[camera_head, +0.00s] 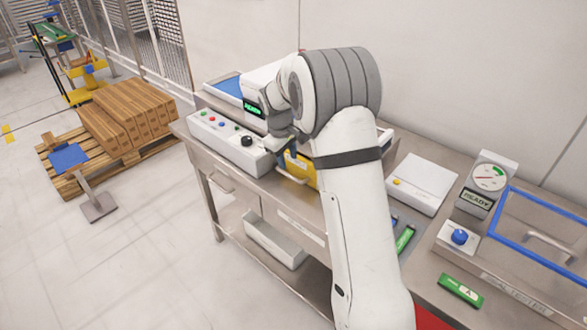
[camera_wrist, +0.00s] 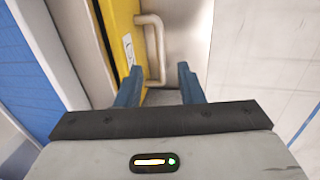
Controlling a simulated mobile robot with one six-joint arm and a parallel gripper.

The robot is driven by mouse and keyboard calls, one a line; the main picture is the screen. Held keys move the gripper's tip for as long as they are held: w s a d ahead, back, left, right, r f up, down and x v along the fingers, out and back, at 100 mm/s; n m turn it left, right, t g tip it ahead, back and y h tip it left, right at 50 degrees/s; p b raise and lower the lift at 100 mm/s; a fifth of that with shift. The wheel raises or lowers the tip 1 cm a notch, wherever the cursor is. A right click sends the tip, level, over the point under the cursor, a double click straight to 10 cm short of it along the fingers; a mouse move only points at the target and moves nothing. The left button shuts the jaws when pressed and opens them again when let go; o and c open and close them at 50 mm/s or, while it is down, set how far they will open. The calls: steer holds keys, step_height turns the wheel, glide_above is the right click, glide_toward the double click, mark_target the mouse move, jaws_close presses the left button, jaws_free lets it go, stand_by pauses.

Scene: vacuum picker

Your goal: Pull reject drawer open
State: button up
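A yellow drawer front (camera_wrist: 122,38) with a white label stands upright in the wrist view, and a pale bar handle (camera_wrist: 158,48) sticks out from it. My gripper (camera_wrist: 159,72) is open, its two blue fingers apart. The near end of the handle shows between the fingertips; I see no finger closed on it. In the head view the yellow front (camera_head: 302,170) and its handle (camera_head: 291,178) show on the bench beside my arm. The drawer looks shut or nearly so; I cannot tell exactly.
A control box (camera_head: 232,140) with coloured buttons and a black knob stands left of the drawer. A white box (camera_head: 421,182) and a gauge unit (camera_head: 488,178) stand to the right. A pallet of cartons (camera_head: 128,115) is on the floor at left. The floor before the bench is clear.

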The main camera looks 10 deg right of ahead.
mark_target(291, 177)
steer(key=f, duration=0.2)
steer(key=f+p, duration=0.1)
steer(key=f, duration=0.1)
steer(key=d+f, duration=0.1)
steer(key=f, duration=0.2)
steer(key=shift+w, duration=0.4)
jaws_close()
steer(key=shift+d, duration=0.1)
